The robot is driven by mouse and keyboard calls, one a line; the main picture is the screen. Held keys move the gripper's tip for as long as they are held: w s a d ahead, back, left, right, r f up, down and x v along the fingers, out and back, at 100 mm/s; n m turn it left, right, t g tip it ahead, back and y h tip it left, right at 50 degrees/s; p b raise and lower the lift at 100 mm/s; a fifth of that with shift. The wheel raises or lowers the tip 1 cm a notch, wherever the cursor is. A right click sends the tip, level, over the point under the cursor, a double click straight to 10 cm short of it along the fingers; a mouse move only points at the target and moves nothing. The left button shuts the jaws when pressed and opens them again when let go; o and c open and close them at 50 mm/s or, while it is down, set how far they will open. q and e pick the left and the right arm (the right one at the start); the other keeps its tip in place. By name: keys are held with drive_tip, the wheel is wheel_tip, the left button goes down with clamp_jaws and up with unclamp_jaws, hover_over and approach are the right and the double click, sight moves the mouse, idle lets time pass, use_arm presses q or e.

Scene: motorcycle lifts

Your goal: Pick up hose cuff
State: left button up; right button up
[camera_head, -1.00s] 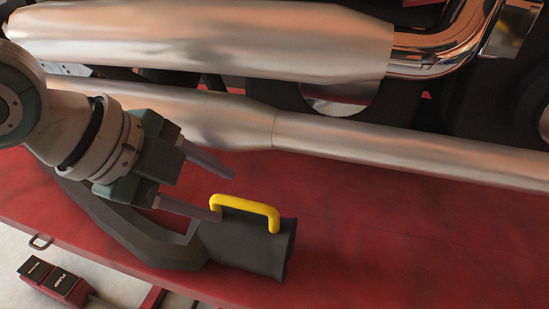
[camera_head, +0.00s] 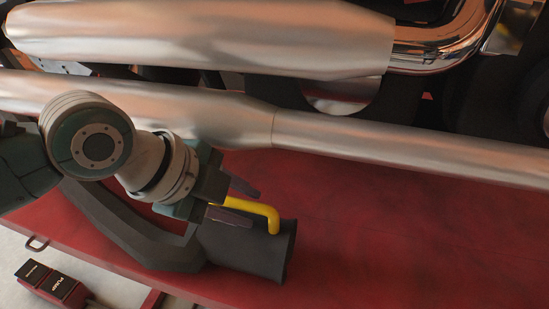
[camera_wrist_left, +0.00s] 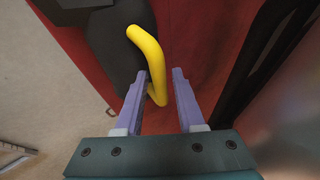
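The hose cuff (camera_head: 258,252) is a dark grey, flared piece with a yellow handle (camera_head: 266,212) on top. It lies on the red lift deck at the end of a dark, angular hose. My left gripper (camera_head: 250,209) is at the handle, with its fingers apart, and covers the handle's left part. In the left wrist view, the handle (camera_wrist_left: 148,52) reaches in between the open fingers (camera_wrist_left: 161,75), and the cuff (camera_wrist_left: 108,35) lies beyond to the left. Whether a finger touches the handle cannot be told. My right gripper is not in view.
Large metal exhaust pipes (camera_head: 200,40) run across above and behind the cuff, close to my left arm. The red deck (camera_head: 400,240) is clear to the right. A red pump pedal (camera_head: 60,287) sits at the lower left, off the deck.

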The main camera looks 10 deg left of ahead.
use_arm(q)
clamp_jaws()
idle(1.1)
